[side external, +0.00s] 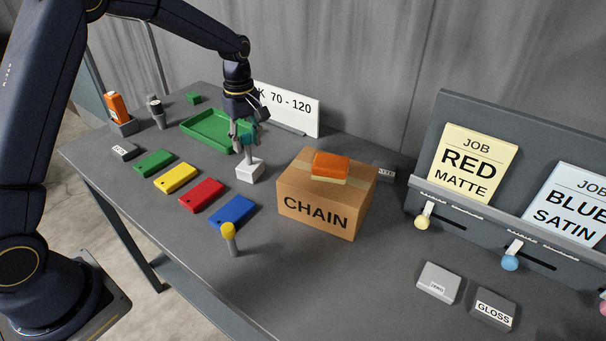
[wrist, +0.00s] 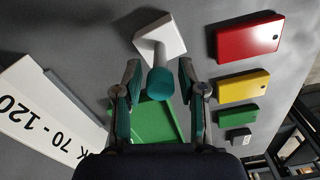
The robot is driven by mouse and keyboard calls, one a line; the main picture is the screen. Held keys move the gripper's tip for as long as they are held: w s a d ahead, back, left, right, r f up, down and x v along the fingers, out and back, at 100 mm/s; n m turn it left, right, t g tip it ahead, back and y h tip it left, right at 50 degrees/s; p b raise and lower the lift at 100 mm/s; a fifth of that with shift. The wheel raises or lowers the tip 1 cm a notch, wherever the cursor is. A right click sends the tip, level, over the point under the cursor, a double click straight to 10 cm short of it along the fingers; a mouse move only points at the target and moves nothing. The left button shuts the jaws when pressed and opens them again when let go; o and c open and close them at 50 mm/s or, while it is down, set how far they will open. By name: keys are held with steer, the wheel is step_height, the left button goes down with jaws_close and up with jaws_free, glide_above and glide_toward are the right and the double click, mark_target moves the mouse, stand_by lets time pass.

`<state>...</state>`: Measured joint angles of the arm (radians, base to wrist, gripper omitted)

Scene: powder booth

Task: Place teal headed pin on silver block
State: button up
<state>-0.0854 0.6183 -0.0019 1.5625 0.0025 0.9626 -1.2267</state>
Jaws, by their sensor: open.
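The teal headed pin (side external: 249,139) is upright on a pale, white-to-silver block (side external: 249,172), left of the cardboard box. In the wrist view my gripper (wrist: 160,76) is open, with a finger on each side of the head and gaps visible. Where the shaft meets the block is too small to tell whether it sits on top or in a hole.
The "CHAIN" box (side external: 322,205) with an orange sponge-like block (side external: 330,166) stands close right. A green tray (side external: 208,132) and a "70 - 120" sign (side external: 292,109) are behind. Coloured plates (side external: 202,195) and a yellow headed pin (side external: 229,236) are in front. The front-middle table is clear.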

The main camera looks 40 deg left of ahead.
step_height(320, 180, up, 8)
steer(key=shift+f, duration=0.15)
steer(key=s+d+r+m+t, duration=0.3)
steer(key=s+r+m, duration=0.4)
steer(key=s+r, duration=0.45)
steer(key=s+d+f+m+t, duration=0.1)
steer(key=s+f+m+t, duration=0.1)
steer(key=s+m, duration=0.6)
steer(key=s+f, duration=0.1)
steer(key=s, duration=0.6)
steer(key=shift+f+t, duration=0.3)
